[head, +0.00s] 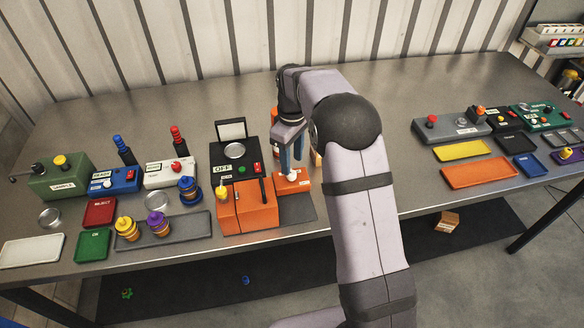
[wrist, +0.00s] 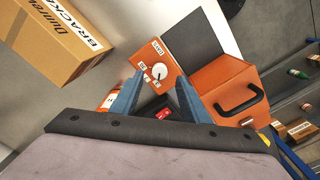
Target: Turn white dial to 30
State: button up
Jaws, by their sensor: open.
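The white dial (wrist: 159,71) sits on a small orange panel (wrist: 157,54) with white labels around it. I cannot read its setting. In the head view the white dial (head: 292,177) shows small on the orange panel (head: 302,185), just below my gripper (head: 291,166). My gripper's two blue fingers are apart and point down at the panel. Whether the fingers touch the dial is unclear.
An orange box with a black handle (wrist: 228,88) stands close beside the panel; in the head view it is left of it (head: 247,208). A dark box (head: 237,158) with a round plate is behind left. A cardboard box (wrist: 55,42) shows in the wrist view. Bare table lies right.

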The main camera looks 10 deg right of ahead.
aim_at(292, 174)
jog(key=shift+f+p, duration=0.75)
jog(key=shift+f, duration=1.65)
grip_shut()
